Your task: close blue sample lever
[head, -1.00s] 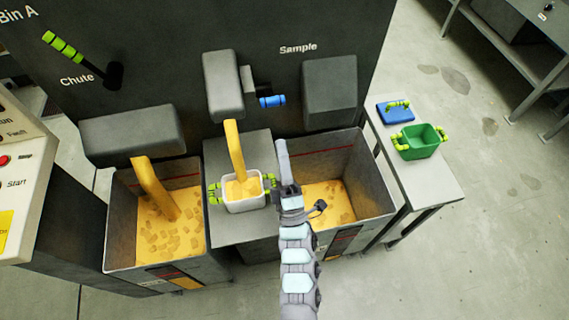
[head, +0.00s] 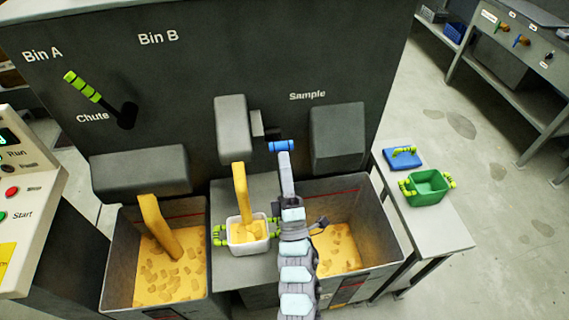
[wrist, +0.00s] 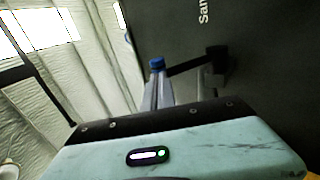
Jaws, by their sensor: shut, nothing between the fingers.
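The sample lever with its blue grip (head: 281,146) sticks out from the dark machine wall, left of and below the "Sample" label. My gripper (head: 286,160) is shut and empty, its tip just below the blue grip and overlapping its lower edge in the head view; contact cannot be told. In the wrist view the blue grip (wrist: 157,64) shows at the end of its dark arm, just beyond my fingers (wrist: 158,92). A yellow stream (head: 240,190) comes from the sample spout into a white container (head: 248,236) with green handles.
A grey bin (head: 383,214) stands right of the container, under my arm. Another bin (head: 118,270) at left takes yellow material from the chute, below a green-gripped chute lever (head: 84,88). A side table (head: 440,232) holds a green container (head: 428,187) and blue lid (head: 402,160).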

